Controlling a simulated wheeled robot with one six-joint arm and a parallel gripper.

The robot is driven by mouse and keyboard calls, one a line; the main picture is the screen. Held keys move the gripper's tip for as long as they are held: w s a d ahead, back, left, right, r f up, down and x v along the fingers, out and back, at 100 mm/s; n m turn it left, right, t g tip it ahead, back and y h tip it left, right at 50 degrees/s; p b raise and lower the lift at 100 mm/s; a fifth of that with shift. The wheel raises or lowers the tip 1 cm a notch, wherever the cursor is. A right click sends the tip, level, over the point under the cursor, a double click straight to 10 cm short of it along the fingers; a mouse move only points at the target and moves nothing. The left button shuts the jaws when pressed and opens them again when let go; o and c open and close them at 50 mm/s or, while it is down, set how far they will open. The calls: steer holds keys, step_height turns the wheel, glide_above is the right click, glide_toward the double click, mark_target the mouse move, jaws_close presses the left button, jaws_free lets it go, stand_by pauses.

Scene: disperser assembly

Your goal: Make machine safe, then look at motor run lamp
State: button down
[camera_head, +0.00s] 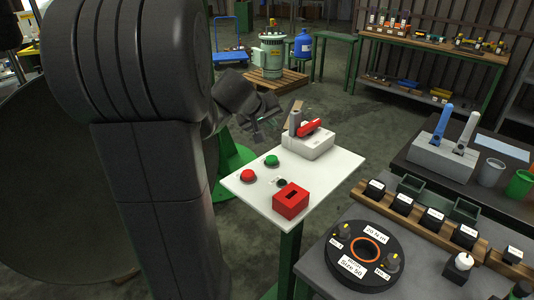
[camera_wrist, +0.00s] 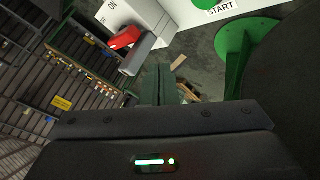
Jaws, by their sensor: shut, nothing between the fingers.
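The white control panel (camera_head: 250,190) stands on a green post. It bears a red button (camera_head: 248,176), a green button (camera_head: 271,160), a small dark round fitting (camera_head: 282,183) and a red box with a dark slot (camera_head: 291,201). At its far end is a pale switch box (camera_head: 308,146) with a red handle (camera_head: 309,128). In the wrist view the handle (camera_wrist: 125,38) sits beside a grey block, near an "ON" mark. My gripper (camera_head: 275,125) is shut and empty, left of the switch box. I cannot tell which fitting is the motor run lamp.
A bench (camera_head: 330,285) with a round black fixture and a row of labelled black blocks stands front right. A dark table (camera_head: 400,152) with blue and grey levers is behind it. A motor (camera_head: 270,55) rests on a pallet at the back. The floor between is open.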

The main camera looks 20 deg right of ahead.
steer(key=shift+f, duration=0.2)
steer(key=b, duration=0.6)
glide_above(273, 157)
steer(key=s+a, duration=0.1)
steer(key=a, duration=0.1)
steer(key=f, duration=0.7)
steer(key=shift+d+f, duration=0.25)
steer(key=shift+f, duration=0.1)
steer(key=shift+f+b, duration=0.4)
steer(key=shift+b, duration=0.2)
steer(key=shift+f, duration=0.15)
stand_by(0.4)
steer(key=shift+f+b, duration=0.3)
steer(key=shift+b, duration=0.35)
steer(key=shift+f+b, duration=0.85)
steer(key=shift+b, duration=0.1)
stand_by(0.7)
steer(key=shift+r+p, duration=0.95)
steer(key=shift+r, duration=0.35)
